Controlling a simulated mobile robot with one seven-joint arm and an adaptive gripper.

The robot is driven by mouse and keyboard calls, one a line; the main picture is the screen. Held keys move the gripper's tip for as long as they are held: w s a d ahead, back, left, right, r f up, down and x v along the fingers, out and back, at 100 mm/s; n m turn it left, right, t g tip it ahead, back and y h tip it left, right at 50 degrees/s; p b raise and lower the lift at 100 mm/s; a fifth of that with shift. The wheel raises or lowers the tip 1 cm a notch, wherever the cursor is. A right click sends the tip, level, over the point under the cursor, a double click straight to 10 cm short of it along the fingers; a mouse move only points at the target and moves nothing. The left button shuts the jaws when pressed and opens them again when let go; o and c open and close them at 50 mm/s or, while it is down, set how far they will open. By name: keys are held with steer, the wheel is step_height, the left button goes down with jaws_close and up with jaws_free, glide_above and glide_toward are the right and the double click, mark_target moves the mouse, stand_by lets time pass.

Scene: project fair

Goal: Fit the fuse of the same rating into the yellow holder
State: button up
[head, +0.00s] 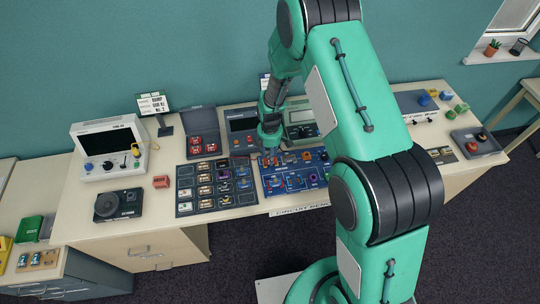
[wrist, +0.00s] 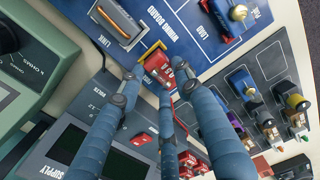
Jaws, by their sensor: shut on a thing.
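My gripper (wrist: 163,78) has blue fingers and is shut on a small red fuse (wrist: 158,68); the fuse's marking is too small to read surely. The fuse is over the blue wiring board (wrist: 205,50), right by the yellow holder (wrist: 153,47). The holder is partly covered by the fuse and fingers. I cannot tell whether the fuse touches it. In the head view my gripper (head: 270,150) is over the back left of the wiring board (head: 293,186), and the fuse is too small to make out there.
A dark rack (head: 217,188) of several coloured parts lies left of the board. A dark case (head: 203,142) with red fuses stands behind it. A grey-green meter (head: 301,118) and a dark supply unit (head: 241,122) stand close behind the board.

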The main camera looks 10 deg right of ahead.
steer(key=shift+f, duration=0.35)
stand_by(0.3)
steer(key=o, duration=1.7)
steer(key=shift+r, duration=0.15)
steer(key=shift+r+p, duration=1.4)
steer(key=shift+r, duration=2.45)
steer(key=shift+r, duration=0.1)
